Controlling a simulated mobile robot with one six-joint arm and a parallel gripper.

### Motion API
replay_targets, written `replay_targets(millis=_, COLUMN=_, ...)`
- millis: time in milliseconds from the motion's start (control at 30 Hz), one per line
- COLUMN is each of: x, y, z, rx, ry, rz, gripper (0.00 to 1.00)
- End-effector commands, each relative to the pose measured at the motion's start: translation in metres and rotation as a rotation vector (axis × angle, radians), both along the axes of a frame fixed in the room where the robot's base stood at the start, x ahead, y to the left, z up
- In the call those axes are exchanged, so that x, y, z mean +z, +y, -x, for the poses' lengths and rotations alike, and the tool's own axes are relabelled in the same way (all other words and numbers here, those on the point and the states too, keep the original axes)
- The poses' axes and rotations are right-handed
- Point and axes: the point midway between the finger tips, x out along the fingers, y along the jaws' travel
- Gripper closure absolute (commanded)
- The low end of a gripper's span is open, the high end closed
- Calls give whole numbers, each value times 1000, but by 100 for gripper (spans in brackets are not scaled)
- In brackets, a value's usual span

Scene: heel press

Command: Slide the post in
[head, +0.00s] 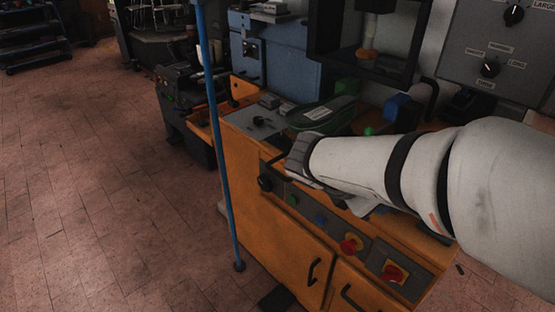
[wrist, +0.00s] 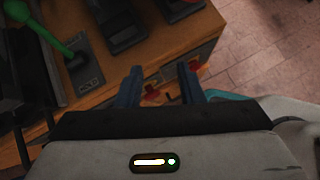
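The heel press is an orange cabinet (head: 262,218) with a control strip along its front edge. I cannot tell for certain which part is the post; a small orange-brown cylinder (head: 367,54) sits under the dark frame at the top. My arm reaches in from the right, and my gripper's dark end (head: 298,155) is over the front of the press; its fingers are hidden there. In the wrist view my gripper (wrist: 159,86) shows two blue fingers standing apart, with nothing held between them.
A green-handled lever (wrist: 47,32) stands on the press top. A blue pole (head: 222,150) stands left of the cabinet. A grey control panel (head: 500,50) is at the upper right. The tiled floor (head: 90,200) at left is clear.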

Motion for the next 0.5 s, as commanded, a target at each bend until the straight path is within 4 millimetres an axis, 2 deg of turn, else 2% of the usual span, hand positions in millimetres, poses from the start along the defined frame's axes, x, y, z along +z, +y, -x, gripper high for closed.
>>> replay_targets(millis=33, x=-28, y=5, z=-13, rx=113, ry=63, rz=98, gripper=66)
replay_targets(millis=167, x=-49, y=21, z=-47, rx=396, ry=228, rz=384, gripper=66)
replay_targets(millis=267, x=-65, y=42, z=-73, rx=589, ry=354, rz=619, gripper=66)
replay_targets(millis=367, x=-81, y=71, z=-98, rx=755, ry=476, rz=868, gripper=66)
replay_targets(millis=500, x=-101, y=122, z=-126, rx=926, ry=626, rz=1222, gripper=66)
